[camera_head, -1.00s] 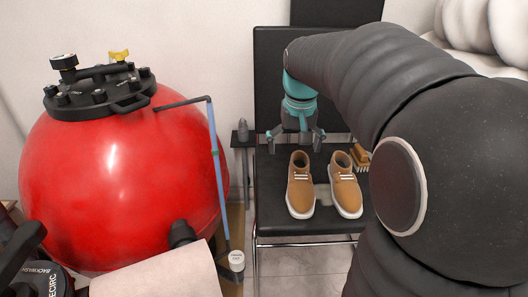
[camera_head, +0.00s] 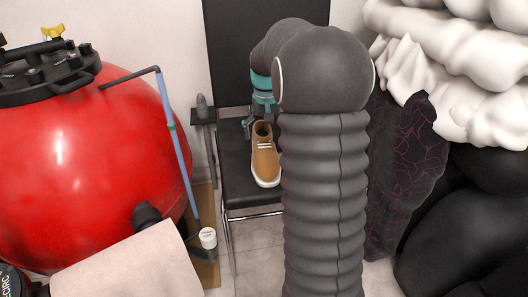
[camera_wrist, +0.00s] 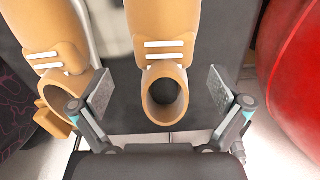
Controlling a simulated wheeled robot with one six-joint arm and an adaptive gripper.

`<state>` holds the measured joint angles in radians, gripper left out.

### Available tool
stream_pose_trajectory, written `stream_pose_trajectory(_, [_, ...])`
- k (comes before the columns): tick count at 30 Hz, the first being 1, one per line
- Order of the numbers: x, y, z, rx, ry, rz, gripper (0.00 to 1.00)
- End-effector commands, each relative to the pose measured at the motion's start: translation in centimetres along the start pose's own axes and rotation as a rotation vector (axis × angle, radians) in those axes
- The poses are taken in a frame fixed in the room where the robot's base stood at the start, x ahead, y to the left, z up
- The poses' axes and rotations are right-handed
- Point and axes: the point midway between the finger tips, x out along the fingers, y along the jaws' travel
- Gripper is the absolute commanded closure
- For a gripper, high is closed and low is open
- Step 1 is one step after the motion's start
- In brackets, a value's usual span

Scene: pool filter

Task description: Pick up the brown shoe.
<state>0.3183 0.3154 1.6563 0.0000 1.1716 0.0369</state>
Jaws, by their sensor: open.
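Two brown shoes with pale soles and white laces stand on the black chair seat (camera_head: 238,170). One brown shoe (camera_head: 264,160) shows in the head view; my arm hides the other. In the wrist view that first shoe (camera_wrist: 164,55) lies in the middle, its ankle opening between my two fingers. The second brown shoe (camera_wrist: 55,50) is at the left, its opening close to my left-hand finger. My gripper (camera_wrist: 158,92) is open and empty, with a finger on each side of the middle shoe's opening.
A large red filter tank (camera_head: 85,160) stands left of the chair and shows at the wrist view's right edge. A small side stand (camera_head: 204,118) with a grey object is beside the seat. A patterned dark cloth (camera_head: 405,170) and white folds (camera_head: 460,60) fill the right.

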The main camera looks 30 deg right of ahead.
Motion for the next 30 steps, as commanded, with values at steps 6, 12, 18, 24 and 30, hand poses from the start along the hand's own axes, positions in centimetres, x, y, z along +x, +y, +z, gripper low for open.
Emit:
stream_pose_trajectory(6, [1.3, 0.0, 0.0, 0.000, 0.001, 0.000, 0.00])
stream_pose_trajectory(12, [3.0, -0.3, -0.1, -0.001, -0.001, 0.000, 0.00])
stream_pose_trajectory(18, [5.8, -0.5, -0.2, -0.001, -0.001, 0.000, 0.00])
stream_pose_trajectory(24, [6.4, -0.5, -0.3, -0.001, 0.002, 0.000, 0.00])
stream_pose_trajectory(30, [6.4, -0.5, -0.3, -0.001, 0.002, 0.000, 0.25])
